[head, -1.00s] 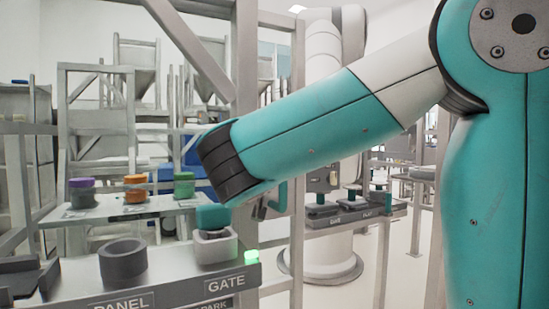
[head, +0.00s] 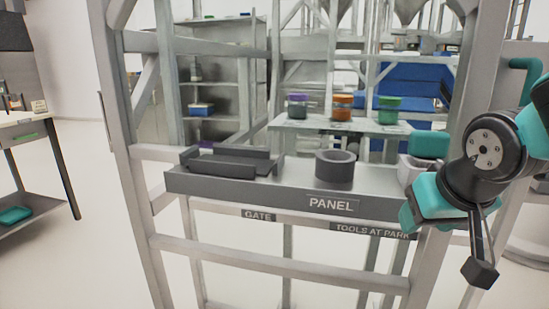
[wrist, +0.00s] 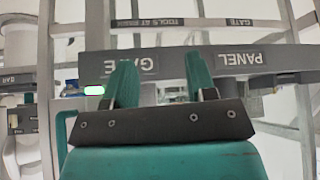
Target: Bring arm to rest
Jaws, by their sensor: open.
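My gripper (wrist: 161,82) shows in the wrist view with two teal fingers spread apart and nothing between them. It faces the grey shelf edge with the upside-down GATE and PANEL labels, and a lit green lamp (wrist: 94,90) is to the left of its fingers. In the head view my teal and black arm (head: 487,165) is folded at the right edge, in front of the shelf's right end and an upright post. It partly covers the light grey holder with a teal-topped object (head: 428,145).
The grey panel shelf (head: 265,188) bears a black tray (head: 230,160) and a dark ring-shaped holder (head: 335,168). Purple, orange (head: 341,106) and green jars stand on a rack behind. Metal frame posts (head: 140,170) surround the shelf.

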